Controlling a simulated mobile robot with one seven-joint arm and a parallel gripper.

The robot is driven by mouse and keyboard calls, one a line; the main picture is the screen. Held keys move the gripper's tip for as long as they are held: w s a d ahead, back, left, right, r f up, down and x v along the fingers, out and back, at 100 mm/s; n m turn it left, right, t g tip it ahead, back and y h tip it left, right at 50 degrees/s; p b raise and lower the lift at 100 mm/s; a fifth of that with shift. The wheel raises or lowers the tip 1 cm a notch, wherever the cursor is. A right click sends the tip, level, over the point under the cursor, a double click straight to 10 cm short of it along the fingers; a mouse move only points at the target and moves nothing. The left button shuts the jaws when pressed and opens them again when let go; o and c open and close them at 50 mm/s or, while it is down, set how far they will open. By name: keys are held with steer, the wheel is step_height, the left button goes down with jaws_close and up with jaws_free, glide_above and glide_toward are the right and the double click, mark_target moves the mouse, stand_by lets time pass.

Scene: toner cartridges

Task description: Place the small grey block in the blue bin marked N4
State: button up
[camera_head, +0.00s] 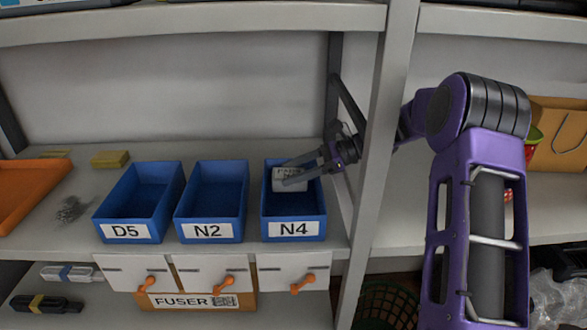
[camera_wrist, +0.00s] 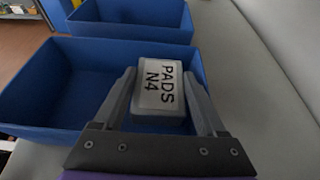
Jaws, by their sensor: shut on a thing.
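The small grey block (camera_wrist: 158,92) has a label reading "PADS N4" in the wrist view. My gripper (camera_wrist: 158,98) is shut on it, with one finger on each side. In the head view, my gripper (camera_head: 284,181) holds the block (camera_head: 287,172) over the blue bin marked N4 (camera_head: 294,229), near its back part. The bin also shows beneath the block in the wrist view (camera_wrist: 45,135). I cannot tell whether the block touches the bin's floor. The visible rest of this bin looks empty.
Blue bins N2 (camera_head: 210,231) and D5 (camera_head: 124,231) stand to the left, both empty. A shelf post (camera_head: 380,140) rises right of N4. An orange tray (camera_head: 28,190), a yellow block (camera_head: 110,159) and small metal pieces (camera_head: 72,210) lie at the left. White drawers (camera_head: 200,272) hang below.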

steer(key=shift+f, duration=0.1)
steer(key=o, duration=1.1)
steer(key=shift+r, duration=0.45)
steer(key=p+v, duration=0.1)
steer(key=v, duration=1.1)
steer(key=shift+p, duration=0.3)
steer(key=shift+r, duration=0.15)
